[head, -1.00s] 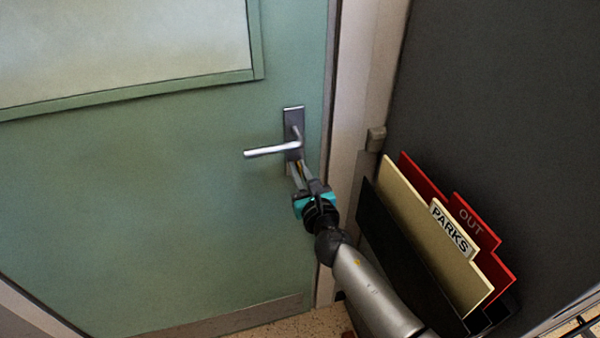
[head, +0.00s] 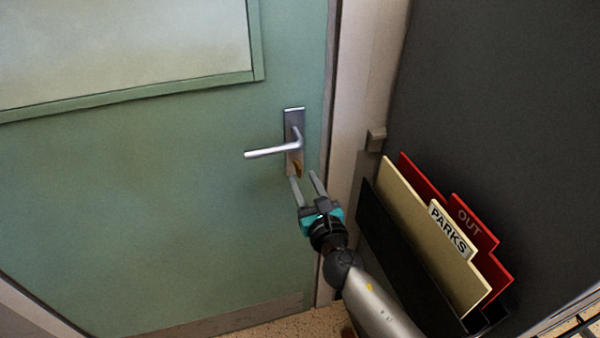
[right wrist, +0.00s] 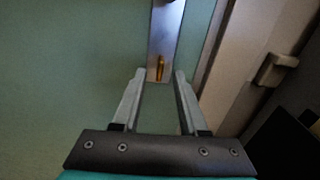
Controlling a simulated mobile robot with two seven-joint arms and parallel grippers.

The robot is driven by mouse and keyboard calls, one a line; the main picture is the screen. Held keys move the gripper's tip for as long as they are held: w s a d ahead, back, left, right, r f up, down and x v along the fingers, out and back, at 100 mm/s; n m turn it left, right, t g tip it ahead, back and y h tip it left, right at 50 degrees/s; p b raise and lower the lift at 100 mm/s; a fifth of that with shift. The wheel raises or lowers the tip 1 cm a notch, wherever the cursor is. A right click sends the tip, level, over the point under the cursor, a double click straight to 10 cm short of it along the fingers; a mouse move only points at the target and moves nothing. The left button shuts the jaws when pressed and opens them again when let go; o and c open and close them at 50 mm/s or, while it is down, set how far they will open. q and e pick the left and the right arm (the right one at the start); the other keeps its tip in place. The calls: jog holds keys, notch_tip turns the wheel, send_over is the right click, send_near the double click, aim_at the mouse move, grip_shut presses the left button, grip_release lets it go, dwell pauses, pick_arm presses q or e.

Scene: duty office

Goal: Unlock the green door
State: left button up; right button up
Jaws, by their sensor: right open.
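The green door (head: 150,200) fills the left and middle of the head view and looks closed. Its silver lever handle (head: 270,152) points left, close to level, on a metal plate (head: 294,114). A small brass key (head: 298,169) sits at the bottom of the plate, and it also shows in the right wrist view (right wrist: 160,67), upright on the plate. My right gripper (head: 303,177) is open and empty just below the key, its fingers apart and clear of it. I cannot tell whether the lock is turned. My left gripper is not in view.
A pale door frame (head: 355,90) with a small catch (head: 376,139) stands right of the door. A wall file holder (head: 400,240) with a cream PARKS folder (head: 420,220) and a red OUT folder (head: 485,235) hangs on the dark wall (head: 500,80), close to my right arm.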

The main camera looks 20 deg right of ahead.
jog(key=s, duration=0.4)
jog(key=shift+s+d, duration=0.1)
jog(key=shift+s, duration=0.3)
jog(key=s+d+f+m+g, duration=0.1)
jog(key=s+f+m+g, duration=0.3)
jog(key=f, duration=0.5)
jog(key=s+d+f+m+g+h, duration=0.1)
jog(key=s+f+m, duration=0.4)
jog(key=f, duration=0.5)
jog(key=s+d+f+m+g, duration=0.1)
jog(key=s+f+m+g, duration=0.2)
jog(key=f+m, duration=0.45)
jog(key=s+f+m+g, duration=0.3)
jog(key=s+f+m, duration=0.3)
jog(key=s, duration=0.4)
jog(key=s+f+m+g, duration=0.3)
jog(key=s+f+m, duration=0.3)
jog(key=s, duration=0.4)
jog(key=s+d+f+m+g, duration=0.1)
jog(key=s+f+m+g, duration=0.2)
jog(key=s+f+m, duration=0.3)
jog(key=s, duration=0.5)
